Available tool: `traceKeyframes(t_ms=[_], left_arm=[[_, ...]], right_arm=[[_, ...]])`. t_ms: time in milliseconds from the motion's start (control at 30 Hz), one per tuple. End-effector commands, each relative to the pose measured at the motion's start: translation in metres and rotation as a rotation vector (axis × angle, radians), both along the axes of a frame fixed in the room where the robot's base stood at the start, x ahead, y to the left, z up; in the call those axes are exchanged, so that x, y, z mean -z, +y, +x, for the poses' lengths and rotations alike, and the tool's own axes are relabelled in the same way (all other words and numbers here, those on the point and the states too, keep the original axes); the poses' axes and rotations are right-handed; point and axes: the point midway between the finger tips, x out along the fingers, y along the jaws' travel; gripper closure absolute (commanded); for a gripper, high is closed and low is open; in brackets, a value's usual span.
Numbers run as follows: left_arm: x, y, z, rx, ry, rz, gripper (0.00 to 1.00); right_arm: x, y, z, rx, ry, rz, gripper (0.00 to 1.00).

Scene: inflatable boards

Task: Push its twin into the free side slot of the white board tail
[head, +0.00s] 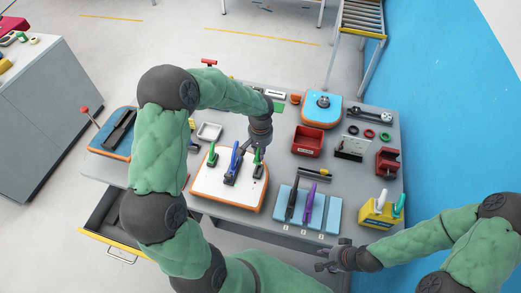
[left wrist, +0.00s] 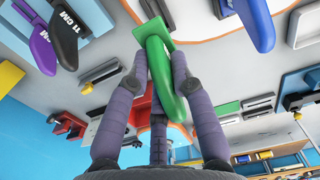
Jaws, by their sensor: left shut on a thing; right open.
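The white board tail (head: 217,191) with an orange edge lies on the grey table. A tall blue fin (head: 234,164) stands in its middle, and a green fin (head: 212,157) stands at its left side. My left gripper (head: 259,148) is shut on a second green fin (head: 258,164) over the board's right side. In the left wrist view this green fin (left wrist: 161,75) is between the fingers, its flat base facing away from the palm. I cannot tell whether the base touches the board; the slot is hidden. My right gripper (head: 331,263) is open and empty, in front of the table.
A light-blue rack (head: 331,214) right of the board holds a black fin (head: 291,203) and a purple fin (head: 309,203). A red bin (head: 307,141) stands behind it, a yellow caddy (head: 377,215) at the right. An open drawer (head: 120,225) juts out front left.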

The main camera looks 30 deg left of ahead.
Motion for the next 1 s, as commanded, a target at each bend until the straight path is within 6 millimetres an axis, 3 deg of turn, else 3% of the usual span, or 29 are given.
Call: traceKeyframes(t_ms=[600,1000], left_arm=[[0.050,0.000,0.000,0.001,0.001,0.001,1.00],[0.056,0.000,0.000,0.001,0.000,0.001,1.00]], right_arm=[[0.041,0.000,0.000,0.000,0.000,0.000,0.57],[0.046,0.000,0.000,0.000,0.000,0.000,0.57]])
